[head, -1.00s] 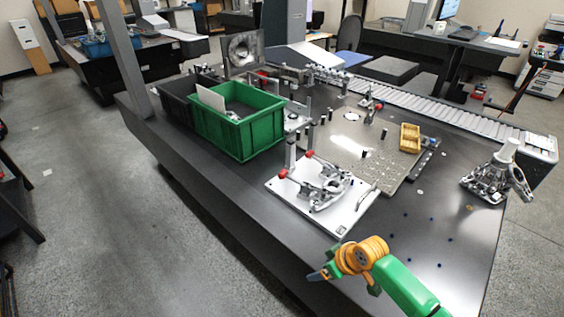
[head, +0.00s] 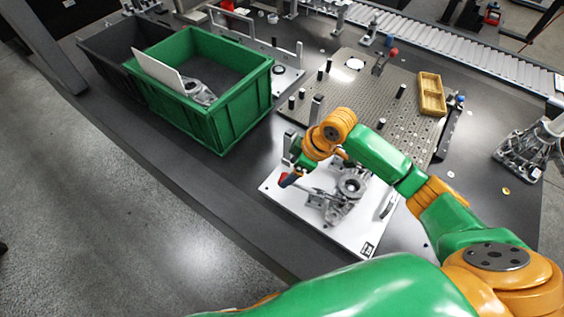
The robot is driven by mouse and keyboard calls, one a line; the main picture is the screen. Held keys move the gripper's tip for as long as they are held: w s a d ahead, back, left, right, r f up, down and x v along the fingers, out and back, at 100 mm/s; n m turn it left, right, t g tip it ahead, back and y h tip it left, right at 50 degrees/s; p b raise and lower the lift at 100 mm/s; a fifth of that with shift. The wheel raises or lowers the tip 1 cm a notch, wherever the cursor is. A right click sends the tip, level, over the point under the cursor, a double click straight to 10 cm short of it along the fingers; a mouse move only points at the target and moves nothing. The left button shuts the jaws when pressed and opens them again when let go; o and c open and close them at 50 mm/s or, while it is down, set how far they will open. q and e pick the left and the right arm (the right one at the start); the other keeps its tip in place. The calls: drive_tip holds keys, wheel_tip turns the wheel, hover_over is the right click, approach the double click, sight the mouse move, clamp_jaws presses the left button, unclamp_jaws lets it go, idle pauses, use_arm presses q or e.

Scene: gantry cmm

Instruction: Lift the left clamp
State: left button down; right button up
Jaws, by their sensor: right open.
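The left clamp (head: 289,146) stands at the left edge of a white fixture plate (head: 293,207), its grey upright showing and its red tip beside my gripper. My right gripper (head: 289,180) is open, with its blue-tipped finger right at that red tip. I cannot tell whether they touch. The right clamp's grey upright (head: 316,109) rises behind my orange wrist, which hides its lower part. A grey metal casting (head: 350,188) lies on the plate, partly covered by my forearm. My left gripper is not in view.
A green bin (head: 187,118) with a white sheet and a metal part stands left of the fixture, beside a dark bin (head: 110,68). A perforated plate (head: 345,85) and yellow tray (head: 431,94) lie behind. Another metal part (head: 527,150) sits at right.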

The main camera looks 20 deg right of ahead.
sight(285, 177)
drive_tip(key=x, duration=0.3)
drive_tip(key=shift+s+a+f, duration=0.15)
drive_tip(key=shift+s+f, duration=0.2)
drive_tip(key=shift+w+f, duration=0.25)
drive_tip(key=shift+w, duration=0.1)
drive_tip(key=shift+s+r, duration=0.1)
clamp_jaws()
